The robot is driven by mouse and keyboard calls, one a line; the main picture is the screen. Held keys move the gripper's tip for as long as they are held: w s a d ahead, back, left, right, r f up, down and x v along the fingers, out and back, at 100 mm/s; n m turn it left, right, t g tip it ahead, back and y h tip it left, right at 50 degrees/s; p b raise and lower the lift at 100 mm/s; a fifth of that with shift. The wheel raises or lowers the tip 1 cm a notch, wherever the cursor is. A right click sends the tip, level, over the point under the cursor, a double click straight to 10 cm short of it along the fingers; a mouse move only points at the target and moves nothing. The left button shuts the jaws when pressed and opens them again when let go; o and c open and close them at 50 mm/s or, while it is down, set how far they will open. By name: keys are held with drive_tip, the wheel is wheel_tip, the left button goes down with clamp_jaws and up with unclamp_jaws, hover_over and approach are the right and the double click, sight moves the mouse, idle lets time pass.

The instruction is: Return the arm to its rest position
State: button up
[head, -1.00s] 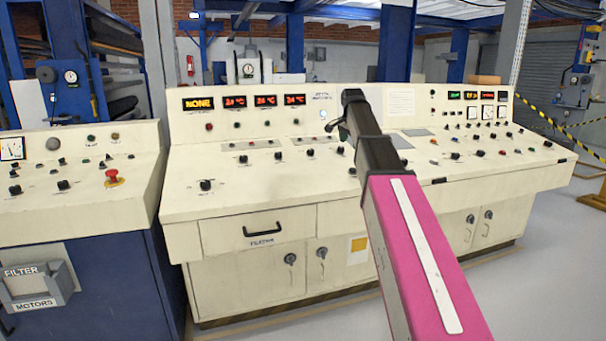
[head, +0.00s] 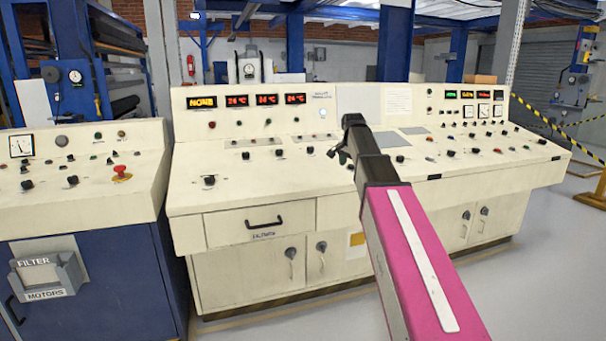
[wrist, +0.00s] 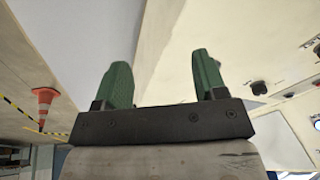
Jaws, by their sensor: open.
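My arm with its pink link reaches from the lower right of the head view toward the cream control console (head: 230,225). My gripper (head: 338,155) is at the arm's far end, in front of the console's sloped panel; its fingers are small there and partly hidden by the arm. In the wrist view my gripper (wrist: 162,85) shows two green fingers set well apart, with nothing between them. The cream console also shows in the wrist view (wrist: 200,35), beside the fingers.
A second console (head: 85,200) with a red emergency button (head: 121,172) stands at the left, with a FILTER/MOTORS box (head: 45,275) on its front. An orange cone (wrist: 44,108) and yellow-black tape show in the wrist view. Open grey floor (head: 540,270) lies at the right.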

drive_tip(key=s+f+n+g, duration=0.1)
drive_tip(key=s+f+n, duration=0.3)
drive_tip(key=s+f, duration=1.1)
drive_tip(key=s+f+n+g, duration=0.2)
drive_tip(key=s+f+n, duration=0.3)
drive_tip(key=s+f, duration=1.1)
wheel_tip(320, 180, down, 7)
drive_tip(key=shift+d+r+y, duration=0.2)
drive_tip(key=shift+d+y, duration=0.05)
drive_tip(key=shift+y, duration=0.05)
